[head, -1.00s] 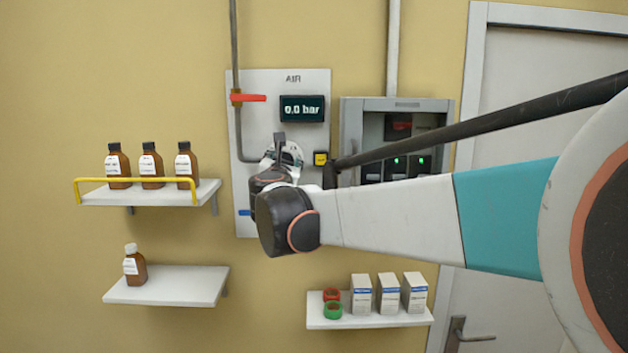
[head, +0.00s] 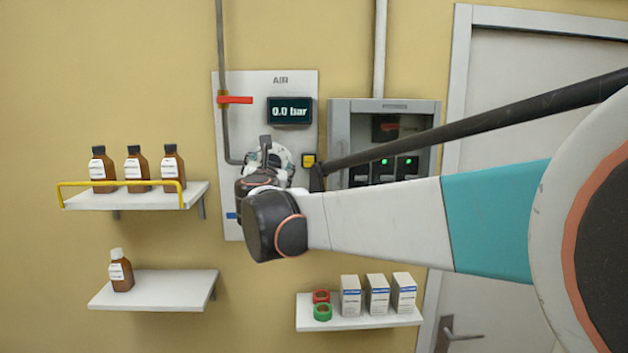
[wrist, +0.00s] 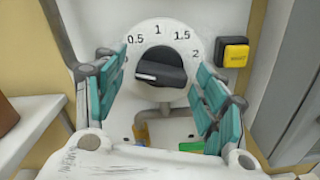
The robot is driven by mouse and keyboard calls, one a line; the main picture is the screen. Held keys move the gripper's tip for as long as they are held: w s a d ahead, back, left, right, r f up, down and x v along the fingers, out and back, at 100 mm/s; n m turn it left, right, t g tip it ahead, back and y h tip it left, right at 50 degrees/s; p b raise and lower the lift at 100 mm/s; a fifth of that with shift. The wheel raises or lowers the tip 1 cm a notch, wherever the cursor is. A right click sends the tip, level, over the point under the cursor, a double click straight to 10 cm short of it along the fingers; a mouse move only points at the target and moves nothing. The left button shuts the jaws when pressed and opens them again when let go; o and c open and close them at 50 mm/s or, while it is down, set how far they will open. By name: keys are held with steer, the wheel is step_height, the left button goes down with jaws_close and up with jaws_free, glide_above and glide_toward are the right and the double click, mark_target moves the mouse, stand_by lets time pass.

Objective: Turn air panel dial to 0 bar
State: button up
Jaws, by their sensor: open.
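The air panel (head: 300,85) on the wall is white and marked AIR. Its display (head: 290,111) reads 0.0 bar. In the wrist view the black dial knob (wrist: 161,68) sits on a round white scale with 0.5, 1, 1.5 and 2 showing. The knob's white mark is at its left end, toward the low side of the scale; the 0 label is mostly hidden by a finger. My gripper (wrist: 162,95) is open, with teal finger pads on either side of the knob and apart from it.
A yellow button (wrist: 235,53) is right of the dial, and a red-handled valve (head: 235,100) is at the panel's upper left. A grey cabinet (head: 385,105) adjoins the panel on the right. Shelves with brown bottles (head: 137,170) and white boxes (head: 377,294) are to the left and below.

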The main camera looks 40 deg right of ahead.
steer(key=v, duration=1.1)
steer(key=shift+s, duration=0.35)
steer(key=shift+a, duration=0.1)
steer(key=s+f+m+g+b, duration=0.1)
steer(key=s+f+m+b, duration=0.15)
steer(key=f, duration=0.35)
steer(key=s+f+m+g+y+b, duration=0.1)
steer(key=s+f+m+b, duration=0.1)
steer(key=f+m+b, duration=0.3)
steer(key=s+f+m+g+b, duration=0.1)
steer(key=s+f+b, duration=0.1)
steer(key=f, duration=0.5)
steer(key=s+a+f+m+g+y+b, duration=0.1)
steer(key=s+a+f+m+y+b, duration=0.2)
steer(key=f, duration=0.9)
steer(key=s+a+f+m+g+y+b, duration=0.2)
steer(key=s+a+f+m+b, duration=0.4)
steer(key=f+b, duration=0.4)
steer(key=s+a+f+m+g+y+b, duration=0.1)
steer(key=s+a+f+m+y+b, duration=0.3)
steer(key=f, duration=1.2)
steer(key=s+m+b, duration=0.2)
steer(key=m, duration=0.2)
steer(key=shift+g, duration=0.4)
steer(key=shift+a+f, duration=0.15)
